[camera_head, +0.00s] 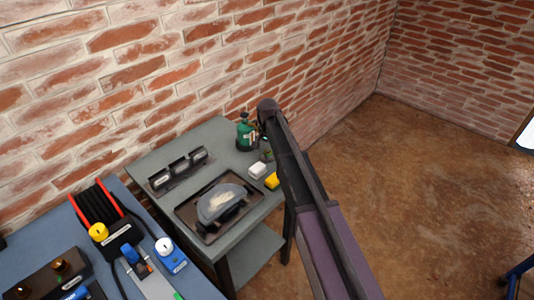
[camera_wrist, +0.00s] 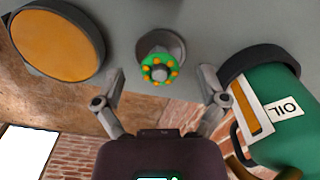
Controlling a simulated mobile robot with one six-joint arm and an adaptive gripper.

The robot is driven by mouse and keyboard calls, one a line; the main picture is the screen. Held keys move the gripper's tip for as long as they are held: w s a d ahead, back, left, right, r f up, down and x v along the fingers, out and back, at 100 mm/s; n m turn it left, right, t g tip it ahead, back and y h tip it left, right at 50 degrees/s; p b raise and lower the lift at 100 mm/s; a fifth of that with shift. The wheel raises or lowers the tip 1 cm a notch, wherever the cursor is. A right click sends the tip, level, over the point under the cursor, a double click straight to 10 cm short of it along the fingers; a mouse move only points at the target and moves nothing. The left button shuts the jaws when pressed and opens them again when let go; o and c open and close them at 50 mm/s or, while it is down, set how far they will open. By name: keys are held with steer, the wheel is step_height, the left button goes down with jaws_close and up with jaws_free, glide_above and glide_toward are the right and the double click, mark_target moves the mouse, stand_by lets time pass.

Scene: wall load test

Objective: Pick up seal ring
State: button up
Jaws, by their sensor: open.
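A green ring with several orange dots (camera_wrist: 150,62), which looks like the seal ring, sits at a grey round cup-like piece (camera_wrist: 175,45) in the wrist view. A small greenish item (camera_head: 266,155), perhaps the same thing, shows on the grey table beside my arm in the head view. My gripper (camera_wrist: 162,78) is open, with one finger on either side of the ring in the picture and nothing held. The gap in depth between fingers and ring is hard to judge. In the head view my arm partly hides this spot.
A green oil can (camera_wrist: 283,132) stands close to the right finger; it also shows in the head view (camera_head: 245,134). A round orange piece with a dark rim (camera_wrist: 57,42) is at the left. The grey table (camera_head: 222,148) also holds a dark tray (camera_head: 203,236) and a black rack (camera_head: 178,173).

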steer(key=c, duration=0.8)
steer(key=shift+r, duration=0.15)
step_height(320, 180, up, 4)
steer(key=p, duration=0.3)
steer(key=shift+f+p, duration=0.25)
steer(key=shift+p, duration=0.1)
steer(key=s+d, duration=0.1)
steer(key=s, duration=0.4)
steer(key=s+d+p, duration=0.1)
steer(key=s+d, duration=0.1)
steer(key=s, duration=0.3)
steer(key=s+d+r, duration=0.1)
steer(key=s+d, duration=0.1)
steer(key=s, duration=0.3)
steer(key=shift+r, duration=0.1)
steer(key=shift+s, duration=0.1)
